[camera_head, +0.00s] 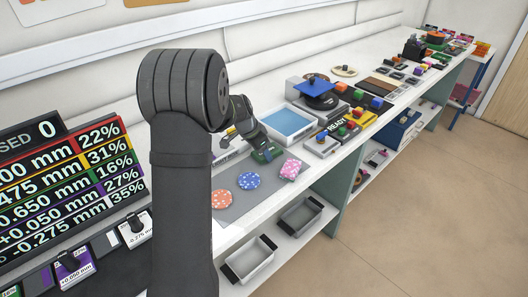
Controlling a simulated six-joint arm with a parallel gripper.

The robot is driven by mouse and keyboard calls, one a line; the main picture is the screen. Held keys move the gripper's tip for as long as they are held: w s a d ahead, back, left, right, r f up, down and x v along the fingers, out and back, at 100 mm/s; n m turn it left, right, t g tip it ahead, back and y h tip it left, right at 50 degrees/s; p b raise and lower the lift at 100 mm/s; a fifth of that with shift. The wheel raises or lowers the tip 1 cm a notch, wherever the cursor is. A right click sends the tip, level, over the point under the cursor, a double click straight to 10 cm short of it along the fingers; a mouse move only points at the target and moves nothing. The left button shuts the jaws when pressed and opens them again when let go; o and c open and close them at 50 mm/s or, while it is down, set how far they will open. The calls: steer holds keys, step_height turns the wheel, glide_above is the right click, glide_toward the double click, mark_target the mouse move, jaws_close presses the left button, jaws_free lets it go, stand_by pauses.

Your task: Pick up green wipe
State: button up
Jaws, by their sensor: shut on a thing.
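My gripper (263,149) reaches down at the far edge of a grey mat (234,206) on the bench. It is shut on the green wipe (265,156), a small green piece low at its fingertips. The wipe is partly hidden by the gripper, and I cannot tell whether it still touches the surface.
A pink patterned piece (291,169), a blue disc (248,181) and an orange disc (221,198) lie near the gripper. A blue-bottomed tray (289,124) stands behind. Small devices with coloured knobs fill the bench farther right. Bins (300,217) sit on the shelf below.

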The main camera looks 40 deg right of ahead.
steer(key=shift+r, duration=0.6)
steer(key=r, duration=0.2)
steer(key=s+r, duration=0.1)
steer(key=shift+s+d+r, duration=0.1)
steer(key=shift+d+r, duration=0.05)
steer(key=shift+r, duration=0.2)
steer(key=s+d+r, duration=0.1)
steer(key=s+r, duration=0.5)
steer(key=s, duration=0.4)
steer(key=shift+s+d, duration=0.2)
